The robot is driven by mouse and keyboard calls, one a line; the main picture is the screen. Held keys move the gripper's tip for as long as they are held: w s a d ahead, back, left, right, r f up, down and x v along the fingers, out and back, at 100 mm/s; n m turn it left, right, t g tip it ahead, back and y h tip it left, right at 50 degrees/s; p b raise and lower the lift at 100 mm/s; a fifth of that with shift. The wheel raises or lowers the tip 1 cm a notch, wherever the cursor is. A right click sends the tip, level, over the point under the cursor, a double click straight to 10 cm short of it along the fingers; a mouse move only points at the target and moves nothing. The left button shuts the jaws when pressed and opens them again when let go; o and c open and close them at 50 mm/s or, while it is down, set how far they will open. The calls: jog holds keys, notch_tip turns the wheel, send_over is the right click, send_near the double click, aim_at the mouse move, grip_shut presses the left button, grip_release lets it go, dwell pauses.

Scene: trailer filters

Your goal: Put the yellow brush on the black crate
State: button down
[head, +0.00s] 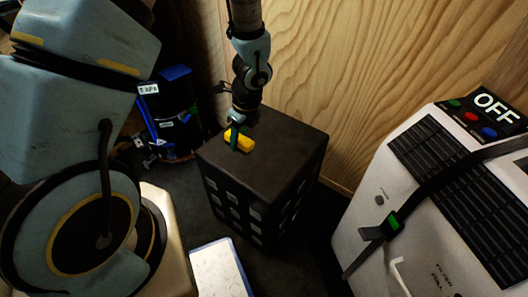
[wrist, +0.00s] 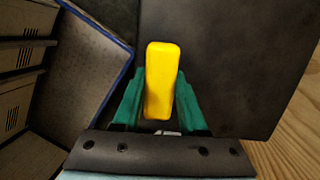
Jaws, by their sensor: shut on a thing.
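The yellow brush (head: 240,140) is at the top of the black crate (head: 290,145) in the head view, over the left part of its top face. My gripper (head: 235,136) has its green fingers around the brush. In the wrist view the brush (wrist: 161,82) stands between the two green fingers of my gripper (wrist: 161,105), which are shut on it. The dark top of the crate (wrist: 225,60) lies behind it. I cannot tell whether the brush touches the crate top.
A white machine (head: 430,200) marked OFF with a black strap stands at the right. A wooden wall (head: 330,60) rises behind the crate. A blue and black container (head: 175,100) is at the back left. A blue-edged white panel (head: 218,270) lies in front.

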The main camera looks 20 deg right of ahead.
jog(key=r+h+b, duration=0.1)
send_over(259, 156)
jog(key=f, duration=0.3)
jog(key=f+b, duration=0.1)
jog(key=f, duration=0.1)
jog(key=shift+s, duration=0.3)
jog(key=shift+f+b, duration=0.4)
jog(key=shift+f, duration=1.7)
jog(key=shift+c, duration=2.2)
grip_release()
jog(key=shift+r, duration=0.1)
